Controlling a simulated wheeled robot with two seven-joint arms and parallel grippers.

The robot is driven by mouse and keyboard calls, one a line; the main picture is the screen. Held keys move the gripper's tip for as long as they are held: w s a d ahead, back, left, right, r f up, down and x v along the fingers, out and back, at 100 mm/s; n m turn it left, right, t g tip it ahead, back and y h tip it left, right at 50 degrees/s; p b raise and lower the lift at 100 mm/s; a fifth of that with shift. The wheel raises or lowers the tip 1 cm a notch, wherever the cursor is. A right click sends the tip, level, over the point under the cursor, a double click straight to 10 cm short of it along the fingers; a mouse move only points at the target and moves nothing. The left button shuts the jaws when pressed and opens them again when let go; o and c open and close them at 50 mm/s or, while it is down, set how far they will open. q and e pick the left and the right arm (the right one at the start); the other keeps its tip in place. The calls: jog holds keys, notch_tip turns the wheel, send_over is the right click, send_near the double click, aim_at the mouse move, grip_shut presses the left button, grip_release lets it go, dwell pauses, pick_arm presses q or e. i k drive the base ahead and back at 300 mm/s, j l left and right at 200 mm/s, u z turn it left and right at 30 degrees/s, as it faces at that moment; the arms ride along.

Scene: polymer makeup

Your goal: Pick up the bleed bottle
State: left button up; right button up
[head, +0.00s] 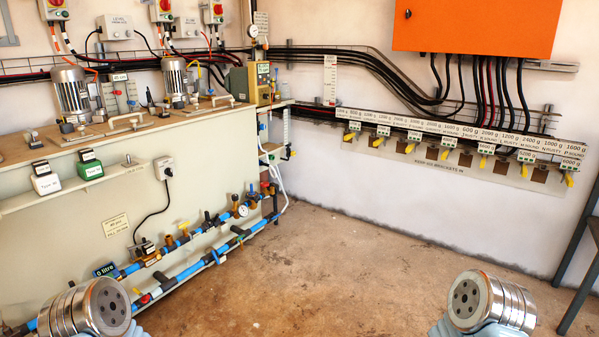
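I cannot make out anything clearly marked as the bleed bottle. Two small containers with black tops and "Type" labels stand on the narrow ledge at the left: a white container (45,183) and a green container (90,168). I cannot tell whether either is the bleed bottle. Round metal parts of my two arms show at the bottom left and bottom right. No gripper fingers show, so both grippers are out of view.
Blue pipework (205,236) with valves runs low along the cream tank (120,215). Two motors stand on the brown tank top (70,150). A labelled bracket rail (455,145) lines the right wall below an orange cabinet (475,27). The concrete floor (330,265) is clear.

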aim_at(286, 89)
jog(key=i+z, duration=0.15)
jog(key=i, duration=1.1)
jog(key=i+j+z, duration=0.15)
jog(key=i, duration=1.15)
